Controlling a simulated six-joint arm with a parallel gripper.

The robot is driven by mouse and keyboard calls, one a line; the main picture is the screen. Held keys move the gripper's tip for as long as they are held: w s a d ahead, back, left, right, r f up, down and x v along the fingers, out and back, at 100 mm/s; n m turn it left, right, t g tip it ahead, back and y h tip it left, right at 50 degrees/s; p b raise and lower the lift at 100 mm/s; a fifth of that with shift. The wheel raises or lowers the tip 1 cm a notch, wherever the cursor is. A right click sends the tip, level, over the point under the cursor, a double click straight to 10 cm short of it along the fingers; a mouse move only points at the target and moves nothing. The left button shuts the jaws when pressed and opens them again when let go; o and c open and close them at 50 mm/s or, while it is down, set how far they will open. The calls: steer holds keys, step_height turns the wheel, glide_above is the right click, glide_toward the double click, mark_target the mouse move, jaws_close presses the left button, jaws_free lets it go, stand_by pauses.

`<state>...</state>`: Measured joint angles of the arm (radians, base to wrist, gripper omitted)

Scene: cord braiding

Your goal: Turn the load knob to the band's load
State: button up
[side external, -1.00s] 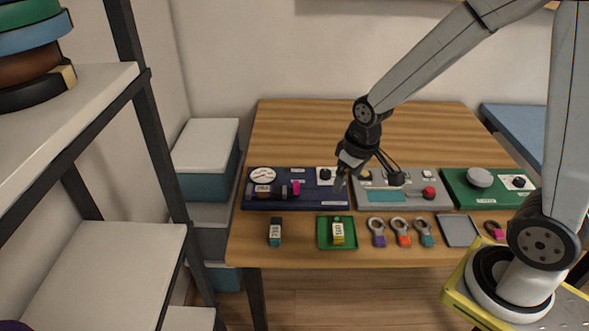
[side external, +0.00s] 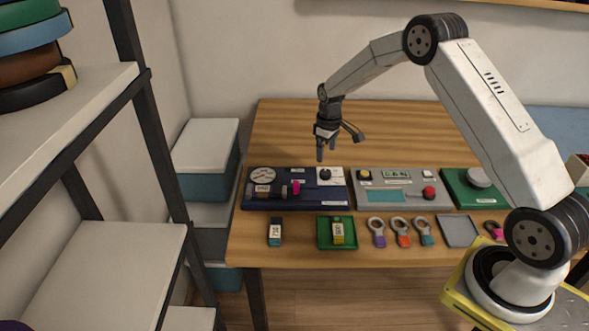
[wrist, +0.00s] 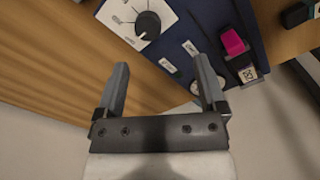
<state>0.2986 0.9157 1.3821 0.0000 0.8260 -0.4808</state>
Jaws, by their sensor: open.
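The load knob is a dark round knob on a white dial plate on the blue panel (side external: 270,200). In the side view the knob (side external: 325,174) is just below my gripper (side external: 326,156). In the wrist view the knob (wrist: 148,24) is beyond the fingertips, towards the upper middle, with a pale pointer line. My gripper (wrist: 162,70) is open and empty, apart from the knob. A band with a printed label (side external: 338,232) lies in the green tray (side external: 322,244). Its print is too small to read, as are the dial marks.
The blue panel also carries a round gauge (side external: 262,174) and a magenta part (side external: 296,187). A grey panel (side external: 440,203) with a red knob (side external: 429,192) stands to its right. Several ringed tags lie in front. The table behind the panels is clear.

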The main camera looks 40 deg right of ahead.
mark_target(326, 172)
steer(key=shift+w+d+f, duration=0.25)
steer(key=shift+d+f, duration=0.15)
steer(key=shift+d, duration=0.05)
steer(key=shift+w+d+f, duration=0.2)
steer(key=shift+d+f, duration=0.2)
steer(key=shift+d, duration=0.05)
steer(key=shift+f, duration=3.9)
jaws_close()
